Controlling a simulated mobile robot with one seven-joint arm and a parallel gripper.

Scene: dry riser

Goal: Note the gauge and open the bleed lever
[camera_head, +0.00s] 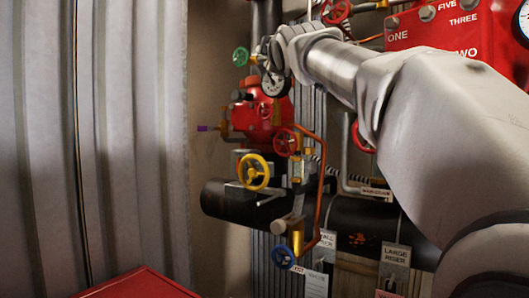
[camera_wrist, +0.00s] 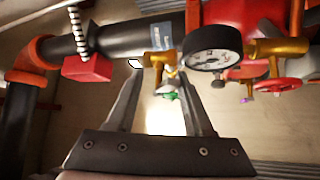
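A round gauge with a white face and black rim (camera_head: 274,84) is on the red valve body (camera_head: 255,118) in the head view. A gauge (camera_wrist: 213,46) also shows at the upper middle of the wrist view; its reading is too small to make out. My gripper (camera_wrist: 160,72) is open, its two fingers apart, with a brass fitting (camera_wrist: 157,60) and a small green part (camera_wrist: 171,95) seen between them. Contact cannot be told. In the head view my arm hides much of the gripper. No part is clearly marked as the bleed lever; a purple-tipped stem (camera_head: 207,128) sticks out left.
A green handwheel (camera_head: 241,57), yellow handwheel (camera_head: 253,172) and blue handwheel (camera_head: 283,257) surround the valve assembly. A black pipe (camera_head: 350,215) runs below. A red numbered panel (camera_head: 430,28) is upper right. A grey corrugated wall (camera_head: 100,130) stands left.

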